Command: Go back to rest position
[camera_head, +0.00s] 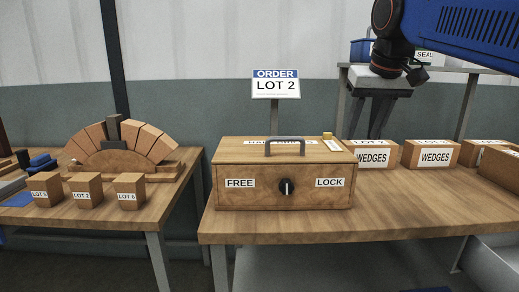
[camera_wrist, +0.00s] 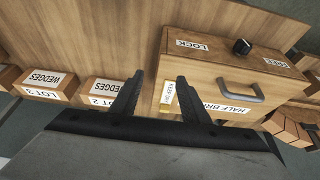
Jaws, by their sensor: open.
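My gripper (camera_head: 379,128) hangs at the upper right of the head view, above and behind the wedge boxes' end of the table. In the wrist view my gripper (camera_wrist: 158,92) shows two dark fingers spread apart with nothing between them. A wooden box (camera_head: 285,174) with a grey handle on its lid stands on the right table, left of my gripper. Its front has a dark knob (camera_head: 286,187) between the words FREE and LOCK, with its white mark about upright. The box also shows in the wrist view (camera_wrist: 220,75), beside the right finger, apart from it as far as I can tell.
Boxes labelled WEDGES (camera_head: 434,153) stand at the right table's back. An order sign (camera_head: 276,84) reads LOT 2. The left table holds a brick arch (camera_head: 118,150) and small lot blocks (camera_head: 82,190). The right table's front (camera_head: 400,215) is clear. A shelf frame stands behind.

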